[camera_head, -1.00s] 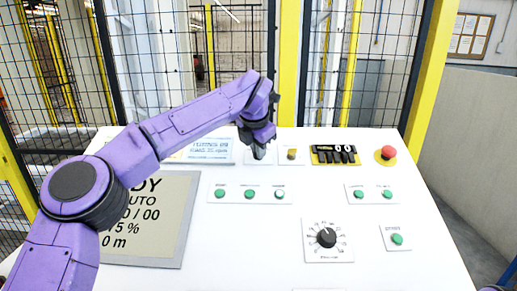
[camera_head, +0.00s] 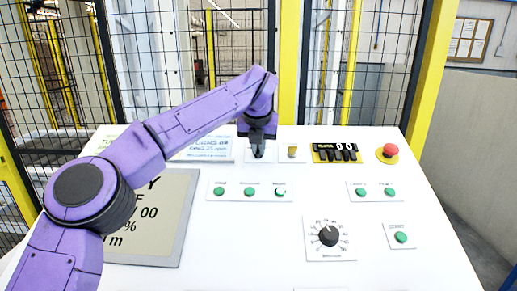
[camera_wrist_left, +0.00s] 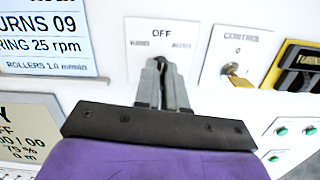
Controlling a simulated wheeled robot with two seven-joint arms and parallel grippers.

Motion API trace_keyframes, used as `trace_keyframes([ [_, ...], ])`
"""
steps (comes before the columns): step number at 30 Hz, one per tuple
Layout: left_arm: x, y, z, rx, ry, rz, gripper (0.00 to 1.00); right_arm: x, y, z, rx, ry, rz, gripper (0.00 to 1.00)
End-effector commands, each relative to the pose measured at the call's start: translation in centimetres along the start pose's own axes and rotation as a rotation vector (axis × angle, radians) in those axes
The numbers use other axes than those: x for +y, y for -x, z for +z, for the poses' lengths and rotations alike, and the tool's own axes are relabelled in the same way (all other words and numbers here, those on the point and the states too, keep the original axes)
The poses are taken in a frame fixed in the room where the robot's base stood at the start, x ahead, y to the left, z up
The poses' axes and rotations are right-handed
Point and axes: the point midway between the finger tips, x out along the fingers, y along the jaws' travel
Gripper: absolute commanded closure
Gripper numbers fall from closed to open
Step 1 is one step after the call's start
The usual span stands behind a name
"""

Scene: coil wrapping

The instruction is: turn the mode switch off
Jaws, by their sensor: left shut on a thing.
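The mode switch plate (camera_wrist_left: 135,37) is white, with OFF printed at the top and smaller labels on either side below it. It also shows in the head view (camera_head: 270,154), partly behind my gripper. My left gripper (camera_wrist_left: 163,75) is shut on the switch knob (camera_wrist_left: 160,62); the fingers hide most of the knob and point straight up towards OFF. In the head view my left gripper (camera_head: 257,153) stands upright over the switch at the panel's back edge. The grey display (camera_wrist_left: 20,128) reads OFF in the wrist view. My right gripper is not in view.
A key switch marked CONTROL (camera_wrist_left: 236,80) sits just right of the mode switch. Farther right are a black-and-yellow counter (camera_head: 336,152) and a red emergency button (camera_head: 388,151). Green buttons (camera_head: 249,191) and a black dial (camera_head: 328,235) lie nearer. Mesh fencing stands behind.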

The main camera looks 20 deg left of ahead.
Motion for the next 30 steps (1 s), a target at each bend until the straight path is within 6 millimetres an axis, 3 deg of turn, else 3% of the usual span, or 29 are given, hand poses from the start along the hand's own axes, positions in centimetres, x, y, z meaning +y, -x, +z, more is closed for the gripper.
trace_keyframes([
  [9, 0.03, -0.02, 0.0, 0.0, 0.102, 0.009, 1.0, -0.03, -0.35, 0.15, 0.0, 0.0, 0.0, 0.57],
  [23, 0.03, 0.02, 0.03, -0.001, 0.118, 0.01, 1.0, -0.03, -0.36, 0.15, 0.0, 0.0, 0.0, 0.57],
  [26, 0.03, 0.02, 0.03, -0.001, 0.117, 0.01, 0.67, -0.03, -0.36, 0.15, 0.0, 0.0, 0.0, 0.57],
  [30, 0.03, 0.01, 0.03, 0.0, 0.117, 0.01, 0.64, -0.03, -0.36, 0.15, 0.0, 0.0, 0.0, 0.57],
])
